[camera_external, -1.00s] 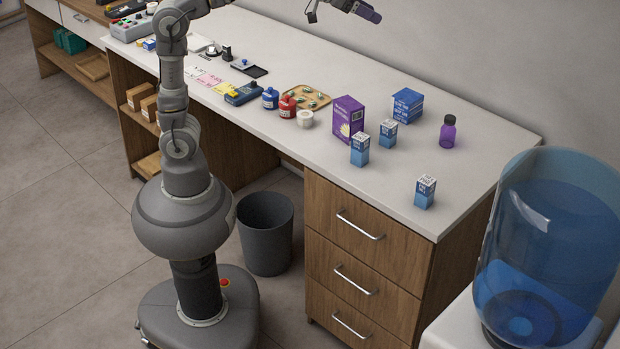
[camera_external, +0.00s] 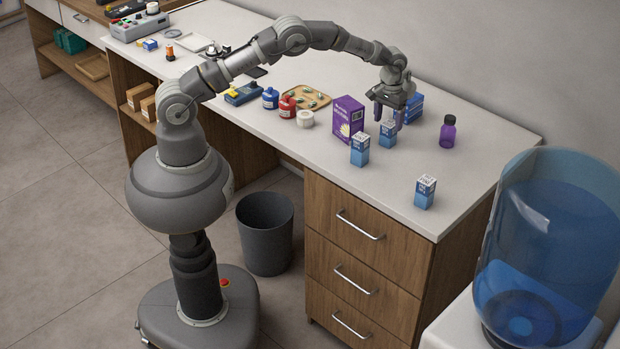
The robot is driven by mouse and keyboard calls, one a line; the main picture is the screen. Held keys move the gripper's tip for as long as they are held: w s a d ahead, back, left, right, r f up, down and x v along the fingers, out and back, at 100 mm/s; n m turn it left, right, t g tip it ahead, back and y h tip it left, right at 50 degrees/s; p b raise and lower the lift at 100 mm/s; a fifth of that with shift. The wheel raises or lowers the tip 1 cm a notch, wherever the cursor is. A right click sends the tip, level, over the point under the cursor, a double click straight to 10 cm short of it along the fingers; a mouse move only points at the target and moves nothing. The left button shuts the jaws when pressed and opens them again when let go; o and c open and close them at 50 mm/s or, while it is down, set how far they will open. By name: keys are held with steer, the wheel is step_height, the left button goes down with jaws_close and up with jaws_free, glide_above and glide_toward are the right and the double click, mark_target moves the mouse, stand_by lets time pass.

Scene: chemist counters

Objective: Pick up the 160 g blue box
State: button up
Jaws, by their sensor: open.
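Several blue-and-white boxes stand on the counter, and their labels are too small to read a weight from. One small upright box (camera_external: 388,135) is right under my gripper (camera_external: 388,117). My gripper points down and is open, its fingers around or just above the top of this box; I cannot tell which. A second small upright box (camera_external: 360,152) stands just in front and to the left. A third (camera_external: 425,193) stands apart near the front right corner. A larger blue box or stack (camera_external: 413,108) is behind my gripper and partly hidden by it.
A purple carton (camera_external: 348,118) stands close to the left of my gripper. A purple bottle (camera_external: 447,131) is to the right. A white roll (camera_external: 305,119), red jar (camera_external: 288,107) and wooden tray (camera_external: 312,93) lie further left. The counter's right front (camera_external: 405,215) is mostly clear.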

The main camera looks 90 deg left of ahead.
mark_target(388, 134)
steer(key=f, duration=0.2)
steer(key=f+b, duration=0.1)
steer(key=f, duration=0.1)
steer(key=shift+w+d+f, duration=0.1)
steer(key=shift+w+d, duration=0.05)
steer(key=shift+d, duration=0.05)
steer(key=c, duration=1.2)
